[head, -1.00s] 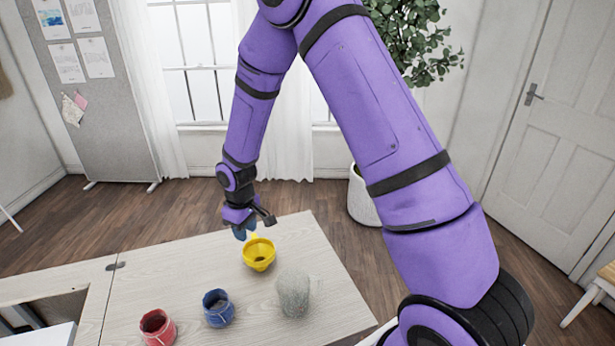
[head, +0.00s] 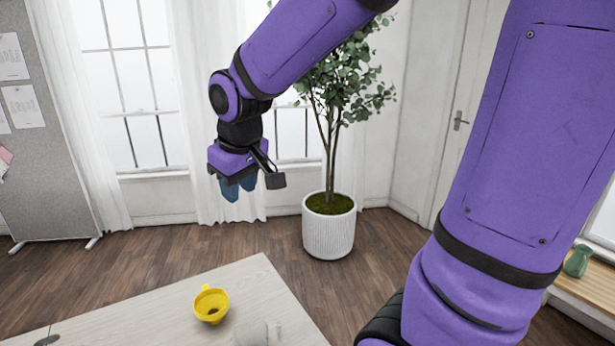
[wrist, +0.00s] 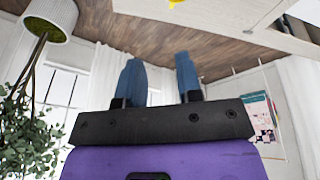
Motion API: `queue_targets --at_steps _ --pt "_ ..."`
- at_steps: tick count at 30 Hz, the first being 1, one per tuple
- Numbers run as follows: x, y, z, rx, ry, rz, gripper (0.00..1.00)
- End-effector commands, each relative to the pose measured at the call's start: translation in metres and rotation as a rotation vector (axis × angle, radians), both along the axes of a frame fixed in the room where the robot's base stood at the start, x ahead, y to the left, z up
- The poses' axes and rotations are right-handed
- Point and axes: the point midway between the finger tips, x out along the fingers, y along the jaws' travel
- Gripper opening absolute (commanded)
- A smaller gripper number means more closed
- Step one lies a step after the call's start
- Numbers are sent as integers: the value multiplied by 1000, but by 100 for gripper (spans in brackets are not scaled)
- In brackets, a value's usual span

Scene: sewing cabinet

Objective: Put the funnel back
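The yellow funnel (head: 211,305) is on the pale wooden table (head: 150,312), with its wide mouth facing up. My gripper (head: 238,188) is raised well above and apart from the funnel, in front of the window. In the wrist view its two blue fingers (wrist: 160,82) stand apart with nothing between them. A small yellow bit of the funnel (wrist: 175,3) shows at the top edge of the wrist view. A pale see-through vessel (head: 257,334) stands beside the funnel, cut off by the lower picture edge.
A potted plant in a white ribbed pot (head: 328,232) stands on the floor behind the table. A grey board (head: 40,130) with papers is at the left. A green vase (head: 577,261) sits on a wooden surface at the right. The air around my gripper is clear.

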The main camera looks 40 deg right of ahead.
Motion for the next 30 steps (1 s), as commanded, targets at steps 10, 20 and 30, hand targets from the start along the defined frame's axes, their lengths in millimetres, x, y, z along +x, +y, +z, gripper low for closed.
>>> queue_targets --at_steps 10,20,30 --pt "-98 -19 52 61 -115 -119 33" --pt "-156 -24 63 110 -174 -180 33" --pt "-160 -24 63 115 -176 -185 33"
